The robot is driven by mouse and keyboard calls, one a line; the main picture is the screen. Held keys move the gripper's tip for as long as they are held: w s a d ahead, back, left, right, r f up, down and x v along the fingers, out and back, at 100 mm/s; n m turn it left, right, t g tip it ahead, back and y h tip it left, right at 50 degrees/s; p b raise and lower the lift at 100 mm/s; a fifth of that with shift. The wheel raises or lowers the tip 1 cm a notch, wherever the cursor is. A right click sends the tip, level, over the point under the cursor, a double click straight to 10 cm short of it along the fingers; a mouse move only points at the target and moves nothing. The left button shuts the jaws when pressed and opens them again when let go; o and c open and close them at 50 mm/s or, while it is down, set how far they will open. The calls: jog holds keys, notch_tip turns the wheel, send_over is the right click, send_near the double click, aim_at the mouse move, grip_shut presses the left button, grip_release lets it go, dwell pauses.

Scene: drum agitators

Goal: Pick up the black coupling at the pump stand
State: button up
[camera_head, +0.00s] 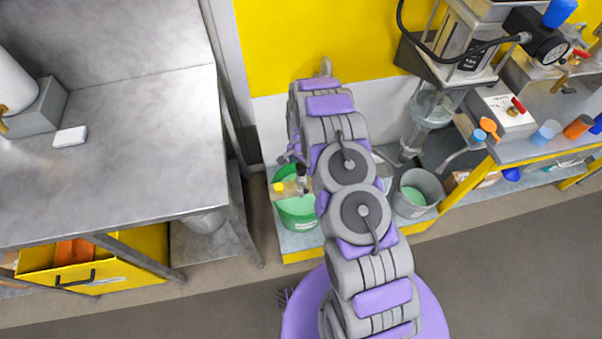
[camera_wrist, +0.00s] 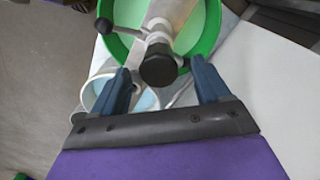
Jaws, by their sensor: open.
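In the wrist view, a round black coupling (camera_wrist: 158,68) sits at the end of a grey metal piece, over a green bucket (camera_wrist: 215,38). My gripper (camera_wrist: 160,70) is open, with one dark blue finger on each side of the coupling. In this view the coupling lies between the fingertips. I cannot tell how far below them it is, and no grip on it shows. In the head view, the green bucket (camera_head: 298,212) stands left of my arm, with small dark and metal parts above it.
A smaller black knob (camera_wrist: 104,25) sticks out left of the coupling. A white container (camera_wrist: 100,92) shows partly behind the left finger. A grey bucket (camera_head: 418,192) stands right of my arm. A metal table (camera_head: 150,190) is at left and a workbench (camera_head: 545,148) at right.

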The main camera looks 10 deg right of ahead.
notch_tip(320, 180, down, 4)
jog(key=shift+r, duration=0.2)
jog(key=shift+r, duration=0.1)
jog(key=shift+c, duration=0.3)
jog(key=c, duration=1.3)
jog(key=shift+c, duration=0.2)
notch_tip(320, 180, up, 10)
jog(key=shift+r+p, duration=0.1)
jog(key=shift+p, duration=0.55)
